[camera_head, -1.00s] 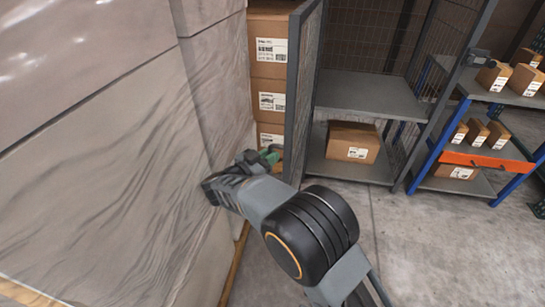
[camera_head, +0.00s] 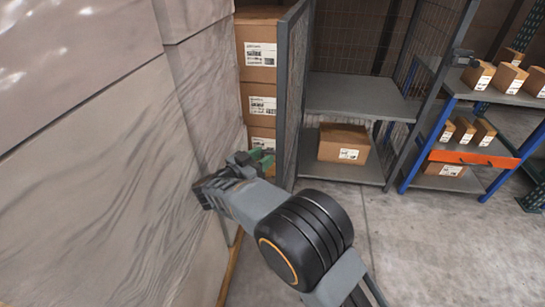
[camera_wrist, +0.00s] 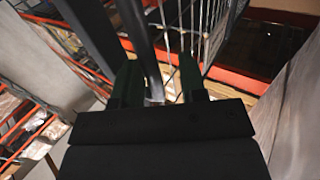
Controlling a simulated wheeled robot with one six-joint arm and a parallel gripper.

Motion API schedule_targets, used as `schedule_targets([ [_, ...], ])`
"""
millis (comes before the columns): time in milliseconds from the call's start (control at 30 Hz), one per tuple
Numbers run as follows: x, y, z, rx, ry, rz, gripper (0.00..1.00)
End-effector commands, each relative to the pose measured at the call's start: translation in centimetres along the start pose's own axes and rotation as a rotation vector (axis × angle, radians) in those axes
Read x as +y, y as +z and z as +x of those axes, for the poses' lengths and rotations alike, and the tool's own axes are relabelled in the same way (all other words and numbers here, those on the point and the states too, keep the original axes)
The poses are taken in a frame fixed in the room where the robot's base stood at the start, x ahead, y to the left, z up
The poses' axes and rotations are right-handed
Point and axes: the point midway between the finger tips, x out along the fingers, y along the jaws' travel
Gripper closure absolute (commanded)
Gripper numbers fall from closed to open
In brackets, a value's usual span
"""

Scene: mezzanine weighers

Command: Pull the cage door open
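The cage door (camera_head: 292,95) is a grey-framed wire mesh panel. It stands swung wide open, nearly edge-on, on the left side of the cage opening. The cage's grey shelf (camera_head: 360,94) is in plain view. My gripper (camera_head: 262,160) is low on the left side of the door, close to its frame edge. In the wrist view my gripper (camera_wrist: 158,85) has its two green fingers apart. A dark upright bar of the door (camera_wrist: 140,40) runs between and beyond them, with a gap on the right. No firm grip shows, and the door handle cannot be made out.
A wrapped pallet load (camera_head: 95,160) stands close along my left. Stacked cartons (camera_head: 257,95) are behind the door. A carton (camera_head: 343,142) sits on the cage's lower shelf. A blue rack (camera_head: 415,160) with small boxes stands at right. The floor (camera_head: 400,250) at lower right is clear.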

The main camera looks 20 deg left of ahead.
Motion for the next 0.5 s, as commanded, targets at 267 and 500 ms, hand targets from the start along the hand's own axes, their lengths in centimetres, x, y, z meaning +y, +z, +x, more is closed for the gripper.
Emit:
schedule_targets([
  [267, 2.1, -6.2, -1.0, 0.009, -0.001, 0.013, 0.61],
  [500, 6.3, -10.4, -3.7, 0.01, -0.015, 0.016, 0.61],
])
